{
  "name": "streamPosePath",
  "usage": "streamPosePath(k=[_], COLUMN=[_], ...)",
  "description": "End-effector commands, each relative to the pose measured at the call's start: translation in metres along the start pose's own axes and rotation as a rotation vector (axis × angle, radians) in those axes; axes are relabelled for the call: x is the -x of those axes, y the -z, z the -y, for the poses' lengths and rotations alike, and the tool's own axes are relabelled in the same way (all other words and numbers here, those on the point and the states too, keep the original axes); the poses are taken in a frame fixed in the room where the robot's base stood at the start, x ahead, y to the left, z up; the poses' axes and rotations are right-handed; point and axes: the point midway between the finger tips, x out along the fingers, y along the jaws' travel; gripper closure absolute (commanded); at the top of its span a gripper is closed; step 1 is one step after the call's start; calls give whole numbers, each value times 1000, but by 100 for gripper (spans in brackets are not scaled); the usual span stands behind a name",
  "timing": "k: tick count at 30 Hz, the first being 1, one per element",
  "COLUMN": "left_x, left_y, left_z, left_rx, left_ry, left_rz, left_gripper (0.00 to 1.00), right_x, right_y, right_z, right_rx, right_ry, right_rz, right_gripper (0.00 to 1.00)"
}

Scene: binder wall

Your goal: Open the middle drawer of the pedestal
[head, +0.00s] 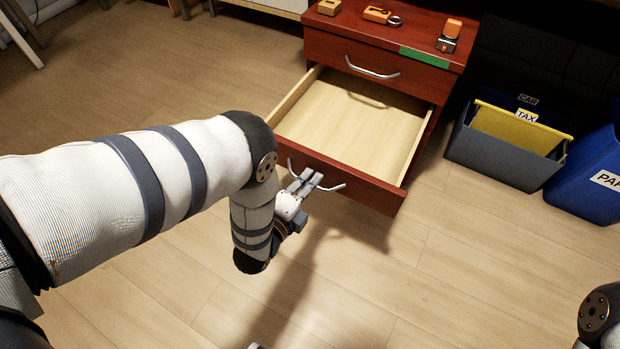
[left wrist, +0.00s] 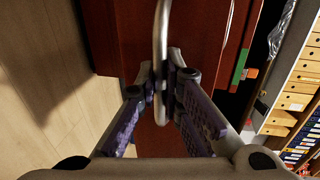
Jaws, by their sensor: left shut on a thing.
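The red-brown pedestal (head: 420,75) stands at the upper middle of the head view. Its top drawer (head: 345,52) is closed. The drawer below it, the middle drawer (head: 340,125), is pulled well out, and its pale wooden inside looks empty. My left gripper (head: 312,181) is at that drawer's front, shut on its curved metal handle (head: 334,188). In the left wrist view the handle (left wrist: 161,35) runs between the two fingers of the left gripper (left wrist: 163,88). Anything lower on the pedestal is hidden by the open drawer.
A grey bin (head: 500,155) with a yellow TAX folder (head: 520,130) and a blue bin (head: 595,170) stand right of the pedestal. Small orange items, including a stapler-like one (head: 449,35), lie on top. The wooden floor (head: 430,270) before the drawer is clear.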

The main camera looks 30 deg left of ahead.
Motion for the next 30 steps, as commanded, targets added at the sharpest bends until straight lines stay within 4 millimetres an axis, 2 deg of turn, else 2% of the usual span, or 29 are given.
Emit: streamPosePath(k=[4, 5, 6, 16, 20, 27, 30], left_x=[-1, -1, -1, 4, 29, 98, 111], left_y=[1, 1, 1, 0, 1, 3, 3], left_z=[1, 1, 1, 0, -1, -3, -4], left_rx=[1, 1, 1, 0, 0, -3, -3], left_ry=[3, 3, 2, -2, -6, -11, -15], left_rz=[-1, -1, -1, 0, -1, -6, -6], left_gripper=[100, 88, 83, 83, 83, 83, 83], right_x=[0, 0, 0, 0, 0, 0, 0], right_y=[0, 0, 0, 0, 0, 0, 0], right_z=[0, 0, 0, 0, 0, 0, 0], right_rx=[0, 0, 0, 0, 0, 0, 0], right_ry=[0, 0, 0, 0, 0, 0, 0], right_rz=[0, 0, 0, 0, 0, 0, 0], right_gripper=[60, 60, 60, 60, 60, 60, 60])
